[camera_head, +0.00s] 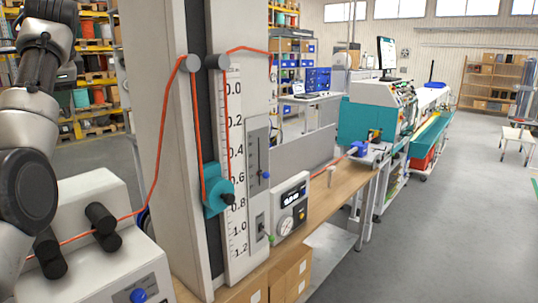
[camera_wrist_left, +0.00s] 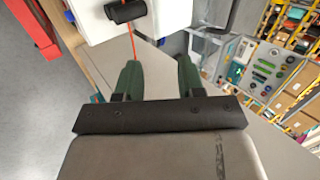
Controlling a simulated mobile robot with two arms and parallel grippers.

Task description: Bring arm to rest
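My left arm (camera_head: 28,130) rises along the left edge of the head view. In the left wrist view my left gripper (camera_wrist_left: 158,68) has its two green fingers spread wide, with nothing held between them. Beyond the fingers are a white machine housing (camera_wrist_left: 160,20) and black rollers (camera_wrist_left: 126,11). A thin orange cable (camera_wrist_left: 133,45) runs from the rollers toward the left finger, where it passes out of sight. It looks apart from the fingers, but I cannot tell the depth. My right gripper is not in view.
A tall cable tower (camera_head: 155,100) with a numbered scale (camera_head: 236,150) stands close in front. The orange cable (camera_head: 160,140) runs over its pulleys and down to the roller box (camera_head: 100,250). A wooden bench (camera_head: 325,200) extends behind it. Open grey floor (camera_head: 450,230) lies at right.

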